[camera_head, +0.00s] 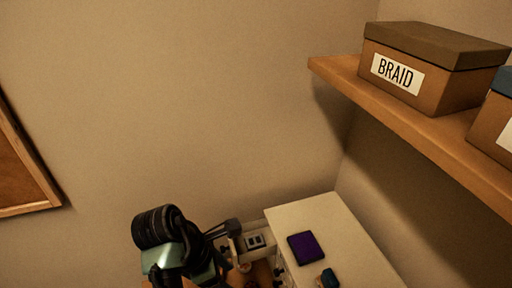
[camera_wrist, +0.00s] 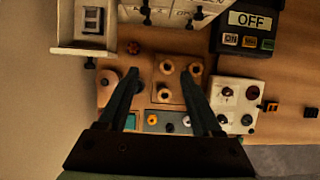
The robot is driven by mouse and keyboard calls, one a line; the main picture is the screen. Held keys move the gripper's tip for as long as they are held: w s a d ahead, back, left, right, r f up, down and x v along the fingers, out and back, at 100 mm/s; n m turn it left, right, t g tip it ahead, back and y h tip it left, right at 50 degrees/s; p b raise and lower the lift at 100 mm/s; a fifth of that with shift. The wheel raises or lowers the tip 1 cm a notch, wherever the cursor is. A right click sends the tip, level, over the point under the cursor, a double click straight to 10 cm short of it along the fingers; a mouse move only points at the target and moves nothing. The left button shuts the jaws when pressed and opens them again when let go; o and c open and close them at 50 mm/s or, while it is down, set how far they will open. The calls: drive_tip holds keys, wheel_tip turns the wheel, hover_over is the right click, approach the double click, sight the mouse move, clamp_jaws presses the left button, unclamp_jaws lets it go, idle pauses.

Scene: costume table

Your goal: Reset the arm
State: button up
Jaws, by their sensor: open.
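My gripper (camera_head: 226,233) shows in the head view at the bottom centre, beside the open drawer of a white cabinet. In the wrist view my gripper (camera_wrist: 161,76) points at a wooden tabletop. Its two dark fingers are apart with nothing held between them. A wooden block with several round tan knobs (camera_wrist: 179,68) lies beyond and between the fingertips. My arm's black and mint links fill the lower left of the head view and hide part of the table.
The white cabinet (camera_head: 345,238) bears a purple flat item (camera_head: 306,247) and a small blue item (camera_head: 329,278). The wrist view shows a box marked OFF (camera_wrist: 250,20), a white knob panel (camera_wrist: 237,103) and an open drawer (camera_wrist: 85,47). A shelf (camera_head: 425,133) holds a BRAID box (camera_head: 430,84).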

drive_tip(key=w+d+r+m+t+y+b, duration=0.1)
drive_tip(key=w+r+m+t+y+b, duration=0.15)
drive_tip(key=w+r+m+t, duration=0.5)
drive_tip(key=w+d+r+m+t+y+b, duration=0.1)
drive_tip(key=w+r+m+t+b, duration=0.3)
drive_tip(key=r, duration=0.7)
drive_tip(key=s+d+r+m+t+b, duration=0.1)
drive_tip(key=s+r+m+t, duration=0.3)
drive_tip(key=r, duration=0.8)
drive_tip(key=s+d+r+m+t+b, duration=0.1)
drive_tip(key=s+d+r+m+t, duration=0.1)
drive_tip(key=s+r+m+t, duration=0.2)
drive_tip(key=s+r+t, duration=0.3)
drive_tip(key=r+t, duration=0.1)
drive_tip(key=r, duration=0.4)
drive_tip(key=shift+s+d+r+b, duration=0.25)
drive_tip(key=shift+s+r+b, duration=0.1)
drive_tip(key=shift+r, duration=0.05)
drive_tip(key=s+r, duration=0.1)
drive_tip(key=s, duration=0.1)
drive_tip(key=s+r+m+t, duration=0.2)
drive_tip(key=s, duration=0.1)
drive_tip(key=shift+s+d+r+t+y, duration=0.2)
drive_tip(key=shift+s+r+t+y, duration=0.05)
drive_tip(key=shift+s+r+y, duration=0.1)
drive_tip(key=shift+c, duration=1.3)
